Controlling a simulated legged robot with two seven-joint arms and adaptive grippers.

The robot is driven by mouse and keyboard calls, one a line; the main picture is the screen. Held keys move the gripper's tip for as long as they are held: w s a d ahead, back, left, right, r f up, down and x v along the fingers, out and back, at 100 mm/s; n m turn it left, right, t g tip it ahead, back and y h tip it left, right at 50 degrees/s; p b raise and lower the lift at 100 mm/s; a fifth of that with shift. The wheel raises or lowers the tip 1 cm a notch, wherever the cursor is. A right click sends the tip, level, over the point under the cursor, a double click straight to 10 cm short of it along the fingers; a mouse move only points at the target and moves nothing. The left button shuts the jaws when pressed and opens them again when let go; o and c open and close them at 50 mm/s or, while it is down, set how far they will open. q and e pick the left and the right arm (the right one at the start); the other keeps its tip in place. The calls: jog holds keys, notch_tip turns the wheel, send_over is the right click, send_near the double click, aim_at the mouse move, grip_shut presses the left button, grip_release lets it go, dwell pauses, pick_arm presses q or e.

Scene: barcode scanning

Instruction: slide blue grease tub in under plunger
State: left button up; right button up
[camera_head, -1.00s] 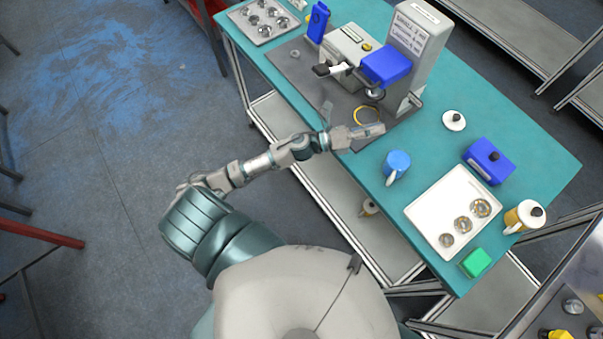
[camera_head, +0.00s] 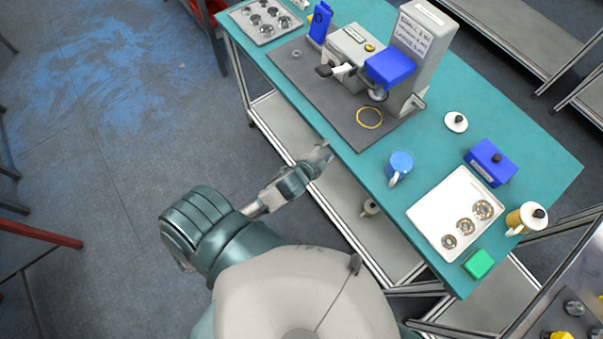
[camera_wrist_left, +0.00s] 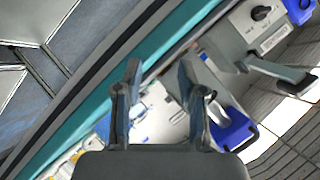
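A blue round tub with a light handle (camera_head: 400,163) stands on the teal table, right of the grey base plate. The press has a blue head (camera_head: 390,66) with a dark round plunger (camera_head: 378,94) beneath it. A yellow ring (camera_head: 369,117) lies on the plate in front of the plunger. My left gripper (camera_head: 320,158) is at the table's front edge, left of and apart from the tub. In the left wrist view its two fingers (camera_wrist_left: 158,98) are spread with nothing between them. My right gripper is not in view.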

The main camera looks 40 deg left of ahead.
pick_arm(q)
jog(key=s+f+n+g, duration=0.7)
jog(key=s+f+g, duration=0.1)
jog(key=s+f, duration=0.6)
jog(key=s+f+g, duration=0.1)
jog(key=s+f, duration=0.2)
jog(key=f, duration=0.8)
jog(key=s+f+g, duration=0.1)
jog(key=s+f, duration=0.2)
jog(key=f, duration=0.7)
jog(key=s+a+f+g, duration=0.1)
jog(key=s+a+f, duration=0.1)
jog(key=s+f, duration=1.2)
jog(key=s, duration=0.5)
jog(key=shift+s+f+n+g, duration=0.15)
jog(key=shift+f+n+g, duration=0.15)
jog(key=shift+f, duration=0.05)
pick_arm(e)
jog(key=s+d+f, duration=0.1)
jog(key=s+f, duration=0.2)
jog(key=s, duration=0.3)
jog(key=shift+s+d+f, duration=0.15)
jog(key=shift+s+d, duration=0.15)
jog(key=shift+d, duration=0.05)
pick_arm(q)
jog(key=shift+a+f, duration=0.1)
jog(key=shift+a, duration=0.25)
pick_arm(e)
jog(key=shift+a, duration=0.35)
